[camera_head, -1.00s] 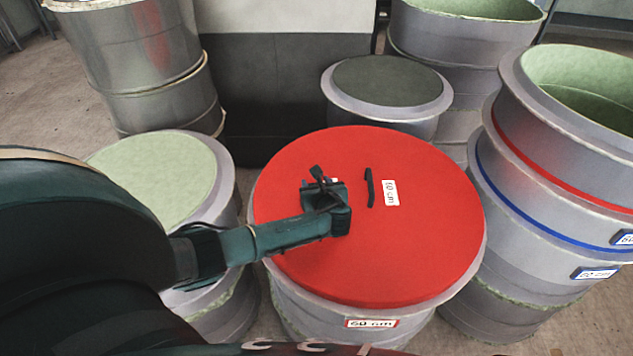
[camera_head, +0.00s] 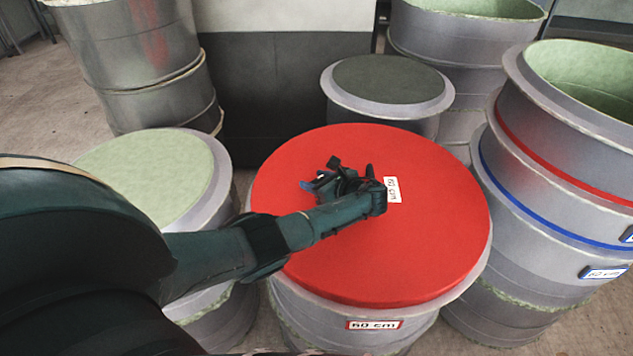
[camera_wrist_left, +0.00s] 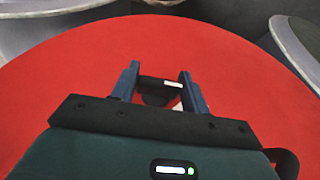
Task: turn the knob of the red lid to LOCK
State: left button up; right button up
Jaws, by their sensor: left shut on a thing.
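The red lid (camera_head: 430,240) lies flat on top of a grey cylindrical mould (camera_head: 300,318). My right gripper is not in view.
A green-topped mould (camera_head: 150,172) stands close at left, under my left arm. A dark-topped mould (camera_head: 390,82) stands behind the lid. Stacked moulds with red and blue bands (camera_head: 550,215) stand close at right. The lid's right side is bare.

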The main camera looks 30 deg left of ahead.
pick_arm(q)
jog(key=o, duration=1)
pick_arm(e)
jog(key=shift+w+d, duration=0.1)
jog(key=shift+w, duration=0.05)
pick_arm(q)
jog(key=p+v, duration=0.1)
jog(key=v, duration=1.2)
jog(key=shift+s+r+p, duration=0.1)
jog(key=shift+p, duration=0.25)
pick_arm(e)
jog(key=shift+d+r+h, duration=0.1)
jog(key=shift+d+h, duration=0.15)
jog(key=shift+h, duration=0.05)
